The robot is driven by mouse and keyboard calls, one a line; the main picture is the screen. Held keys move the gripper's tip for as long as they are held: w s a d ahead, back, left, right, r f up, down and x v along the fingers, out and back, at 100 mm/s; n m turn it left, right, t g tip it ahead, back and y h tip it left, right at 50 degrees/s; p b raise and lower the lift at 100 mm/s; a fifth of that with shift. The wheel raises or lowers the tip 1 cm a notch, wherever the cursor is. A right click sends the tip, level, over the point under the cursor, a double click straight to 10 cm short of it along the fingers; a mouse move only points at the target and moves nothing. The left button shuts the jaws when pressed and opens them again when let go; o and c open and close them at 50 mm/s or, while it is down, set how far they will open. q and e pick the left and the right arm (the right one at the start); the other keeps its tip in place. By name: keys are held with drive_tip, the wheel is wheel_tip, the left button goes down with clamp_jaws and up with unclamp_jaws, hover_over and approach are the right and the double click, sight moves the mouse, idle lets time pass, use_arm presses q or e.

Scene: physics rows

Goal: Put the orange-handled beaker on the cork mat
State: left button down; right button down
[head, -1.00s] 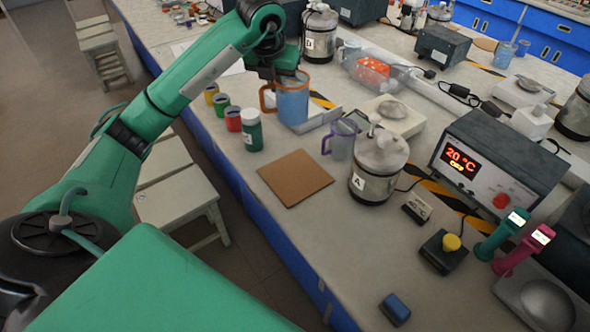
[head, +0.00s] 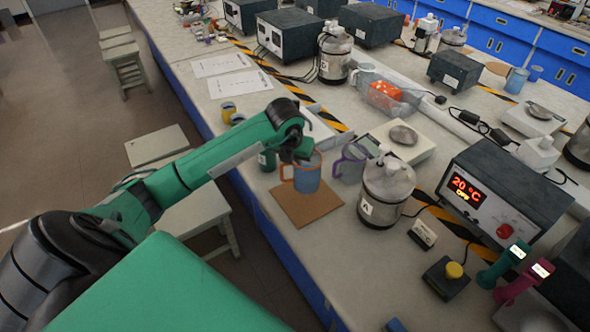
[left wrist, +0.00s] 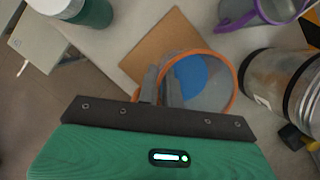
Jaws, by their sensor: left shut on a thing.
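The orange-handled beaker (head: 308,178) is blue and see-through, with an orange rim. My left gripper (head: 296,158) is shut on it at the handle side. In the left wrist view the beaker (left wrist: 205,85) is seen from above, with my left fingers (left wrist: 162,88) at its rim. The cork mat (head: 308,213) is a brown square on the bench. The beaker is upright over the mat's far part; I cannot tell if its base touches. The mat (left wrist: 158,48) is partly hidden by the beaker in the left wrist view. My right gripper is not in view.
A purple-handled beaker (head: 349,165) stands just right of the mat. A metal vessel labelled A (head: 384,195) stands close by. A green jar (head: 267,160) is at the mat's far left, partly behind my arm. The bench in front of the mat is clear.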

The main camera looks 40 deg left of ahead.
sight(295, 173)
use_arm(q)
wheel_tip(295, 173, down, 5)
drive_tip(key=shift+f+p, duration=0.1)
drive_tip(key=shift+p, duration=0.4)
drive_tip(key=shift+f+b, duration=0.2)
drive_tip(key=shift+b, duration=0.1)
drive_tip(key=c, duration=1.6)
unclamp_jaws()
drive_tip(key=shift+r, duration=0.1)
